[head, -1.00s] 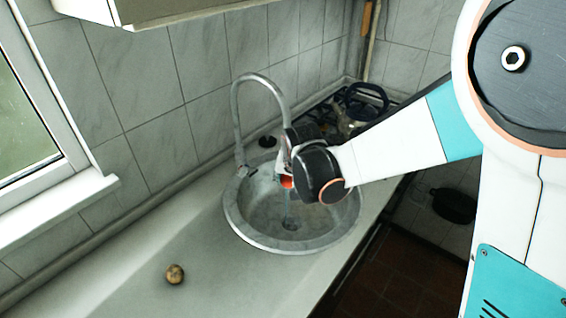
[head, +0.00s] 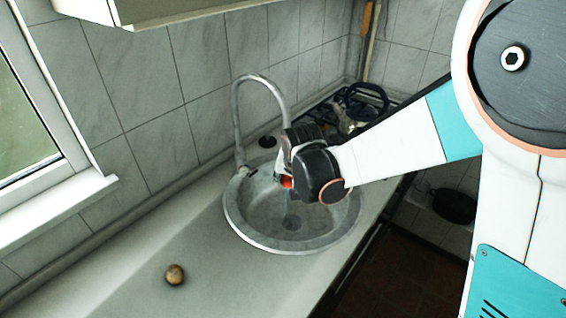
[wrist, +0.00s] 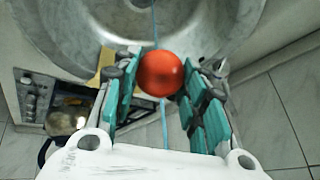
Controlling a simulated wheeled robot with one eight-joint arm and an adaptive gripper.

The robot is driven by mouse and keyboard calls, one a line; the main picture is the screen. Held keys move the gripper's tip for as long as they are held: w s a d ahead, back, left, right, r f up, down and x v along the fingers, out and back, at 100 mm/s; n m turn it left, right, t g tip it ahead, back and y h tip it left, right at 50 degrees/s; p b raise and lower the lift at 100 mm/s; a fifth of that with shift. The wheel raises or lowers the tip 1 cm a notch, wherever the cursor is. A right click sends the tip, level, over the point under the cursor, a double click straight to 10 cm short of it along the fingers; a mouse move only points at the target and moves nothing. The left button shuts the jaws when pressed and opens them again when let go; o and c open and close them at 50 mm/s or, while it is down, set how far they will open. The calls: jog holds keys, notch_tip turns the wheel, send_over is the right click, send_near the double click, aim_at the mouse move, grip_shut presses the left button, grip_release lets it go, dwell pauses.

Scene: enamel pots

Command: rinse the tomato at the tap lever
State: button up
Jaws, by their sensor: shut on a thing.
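The red tomato (wrist: 161,74) is held between the teal-padded fingers of my gripper (wrist: 160,86) in the wrist view. In the head view the tomato (head: 287,183) shows only in part, over the sink bowl, with my wrist hiding much of the gripper. A thin blue water stream (head: 288,203) runs below it towards the drain. In the wrist view the stream (wrist: 155,22) shows on both sides of the tomato. The curved grey tap (head: 237,118) stands behind the sink. Its lever (head: 246,171) appears to be the small part at its base, left of my gripper.
The round metal sink (head: 250,236) is set in the pale counter (head: 120,282). A brown potato-like item (head: 174,275) lies on the counter at front left. A stove with dark cookware (head: 362,100) is behind my arm. The counter left of the sink is mostly clear.

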aim_at(291, 180)
jog(key=shift+s+d+r+p, duration=0.1)
jog(key=shift+s+r+p, duration=0.6)
jog(key=shift+s+r, duration=0.45)
jog(key=shift+s+d+r+p, duration=0.1)
jog(key=shift+s+r+p, duration=0.7)
jog(key=shift+s, duration=0.55)
